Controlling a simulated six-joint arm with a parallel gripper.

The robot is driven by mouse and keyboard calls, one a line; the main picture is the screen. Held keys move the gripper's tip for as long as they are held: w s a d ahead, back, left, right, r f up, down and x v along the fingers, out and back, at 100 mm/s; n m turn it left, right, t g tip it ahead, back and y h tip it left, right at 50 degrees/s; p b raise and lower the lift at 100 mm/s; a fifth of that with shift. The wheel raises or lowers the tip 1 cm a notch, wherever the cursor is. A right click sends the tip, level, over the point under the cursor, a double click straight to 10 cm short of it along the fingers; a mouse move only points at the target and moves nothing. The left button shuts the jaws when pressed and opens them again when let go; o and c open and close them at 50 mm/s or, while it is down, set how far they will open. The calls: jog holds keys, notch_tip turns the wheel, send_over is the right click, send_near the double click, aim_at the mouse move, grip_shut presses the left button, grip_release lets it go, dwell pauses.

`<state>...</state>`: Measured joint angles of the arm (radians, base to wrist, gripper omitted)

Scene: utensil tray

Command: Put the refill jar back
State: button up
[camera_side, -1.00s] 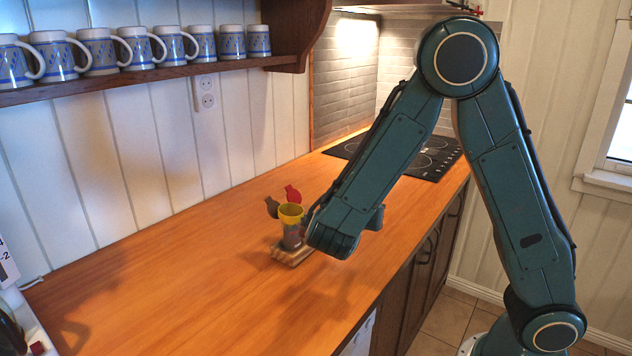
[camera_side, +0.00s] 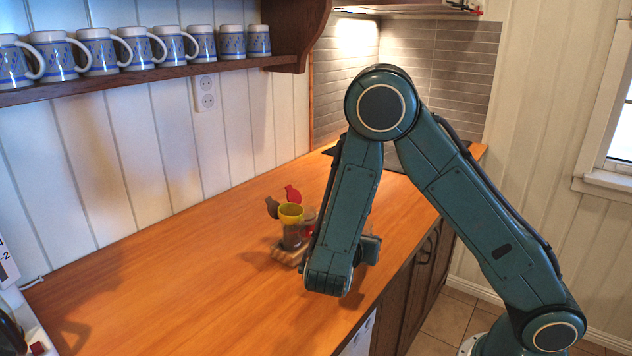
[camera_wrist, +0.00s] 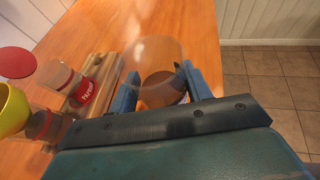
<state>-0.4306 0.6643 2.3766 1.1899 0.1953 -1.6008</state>
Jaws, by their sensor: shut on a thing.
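The clear refill jar (camera_wrist: 153,55), with a little brown content low inside, is between the two blue fingers of my gripper (camera_wrist: 160,90) in the wrist view. The fingers are shut on it. A wooden rack (camera_side: 284,256) stands on the counter to the left of my arm. On it is a jar with dark content (camera_side: 291,238) and a yellow funnel (camera_side: 290,212) on top. A second jar with a red label (camera_wrist: 86,91) stands beside it. The held jar is apart from both.
A red lid (camera_side: 293,195) and a brown lid (camera_side: 272,208) stand up behind the funnel. The wooden counter (camera_side: 180,290) is clear left of the rack. Its front edge is close to my arm. Several mugs (camera_side: 130,48) stand on a wall shelf.

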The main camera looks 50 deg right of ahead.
jog(key=shift+f, duration=1.35)
jog(key=shift+f, duration=0.1)
jog(key=o, duration=1.1)
jog(key=v, duration=1.2)
jog(key=shift+d, duration=0.1)
